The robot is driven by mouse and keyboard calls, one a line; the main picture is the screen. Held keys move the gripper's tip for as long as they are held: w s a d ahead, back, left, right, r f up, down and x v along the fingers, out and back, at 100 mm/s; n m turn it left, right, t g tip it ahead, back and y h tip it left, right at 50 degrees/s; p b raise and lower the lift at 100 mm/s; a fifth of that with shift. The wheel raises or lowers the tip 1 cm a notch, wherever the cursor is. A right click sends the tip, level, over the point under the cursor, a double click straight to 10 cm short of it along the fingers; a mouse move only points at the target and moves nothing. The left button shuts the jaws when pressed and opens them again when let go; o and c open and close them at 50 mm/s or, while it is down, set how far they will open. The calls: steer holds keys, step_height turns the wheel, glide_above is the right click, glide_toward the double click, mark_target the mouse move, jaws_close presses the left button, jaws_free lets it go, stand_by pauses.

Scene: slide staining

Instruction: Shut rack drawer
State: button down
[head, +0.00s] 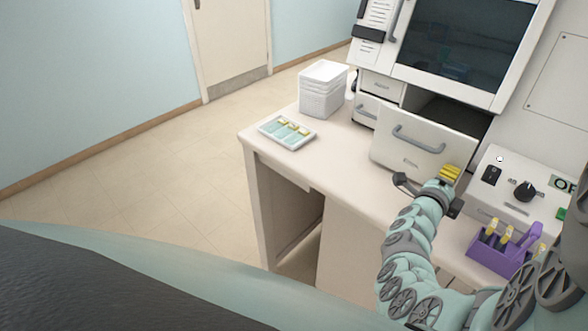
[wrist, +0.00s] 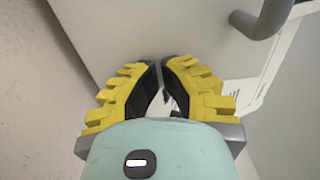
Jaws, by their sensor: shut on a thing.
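The rack drawer (head: 408,158) is the wide white drawer low in the staining machine. It stands pulled out, with a dark opening behind its front. Its curved grey handle (head: 418,140) also shows at the top right of the wrist view (wrist: 268,18). My gripper (head: 450,172), with yellow ribbed fingers, is at the right side of the drawer front, apart from the handle. In the wrist view its fingertips (wrist: 162,75) are close together, near a pale surface. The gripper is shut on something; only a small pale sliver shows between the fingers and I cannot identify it.
A purple rack (head: 503,252) with yellow-topped slides stands right of my arm. A control box (head: 515,183) with a black knob is right of the drawer. A slide tray (head: 287,133) and white stacked boxes (head: 323,90) stand at the left. The counter (head: 345,165) between is clear.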

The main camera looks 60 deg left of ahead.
steer(key=b+x, duration=0.4)
steer(key=x, duration=0.4)
steer(key=shift+w+b, duration=0.25)
steer(key=shift+b, duration=0.15)
steer(key=shift+w+a+r, duration=0.1)
steer(key=shift+w, duration=0.4)
steer(key=shift+s, duration=0.15)
